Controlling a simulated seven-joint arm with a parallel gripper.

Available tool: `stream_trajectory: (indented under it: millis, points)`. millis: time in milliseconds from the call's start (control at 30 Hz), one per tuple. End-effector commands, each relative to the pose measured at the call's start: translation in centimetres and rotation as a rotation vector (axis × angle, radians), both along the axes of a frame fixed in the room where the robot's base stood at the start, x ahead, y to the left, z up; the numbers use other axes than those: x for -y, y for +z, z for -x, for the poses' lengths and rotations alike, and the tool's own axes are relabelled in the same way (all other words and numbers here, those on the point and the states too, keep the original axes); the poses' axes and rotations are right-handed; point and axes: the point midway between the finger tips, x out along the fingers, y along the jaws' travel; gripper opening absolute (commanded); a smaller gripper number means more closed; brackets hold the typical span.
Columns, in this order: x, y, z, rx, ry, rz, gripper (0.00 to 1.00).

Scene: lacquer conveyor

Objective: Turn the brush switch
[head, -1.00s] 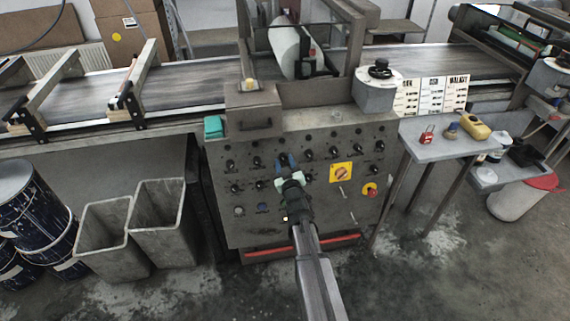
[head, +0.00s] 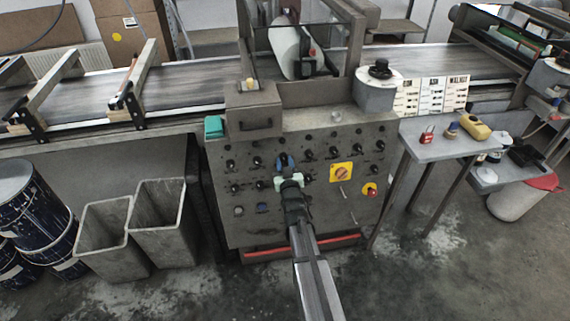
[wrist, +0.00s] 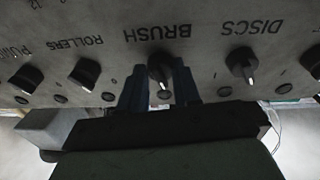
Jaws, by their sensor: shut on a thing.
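The brush switch (wrist: 160,70) is a black knob with a pale pointer mark, below the upside-down word BRUSH on the grey panel in the wrist view. Its mark points down and slightly right in that view. My gripper (wrist: 161,88) has one blue finger on each side of the knob and is shut on it. In the head view my gripper (head: 287,161) is at the upper middle of the control panel (head: 225,215) and hides the knob.
The discs knob (wrist: 241,65) and the rollers knob (wrist: 85,73) flank the brush switch. A yellow plate with a rotary switch (head: 341,172) and a red button (head: 370,189) are to the right on the panel. Grey bins (head: 160,222) stand at left.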

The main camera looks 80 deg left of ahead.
Motion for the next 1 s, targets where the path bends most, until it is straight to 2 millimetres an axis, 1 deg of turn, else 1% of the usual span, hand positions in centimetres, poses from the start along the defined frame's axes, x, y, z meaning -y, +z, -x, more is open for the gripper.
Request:
stream_trajectory:
  millis: [600, 800, 1000]
  points:
    - [-0.03, 0.21, 0.24, -0.556, -0.102, -0.002, 0.02]
    - [-0.06, 0.28, 0.30, -0.688, -0.125, -0.002, 0.02]
    - [-0.08, 0.34, 0.34, -0.775, -0.141, -0.002, 0.02]
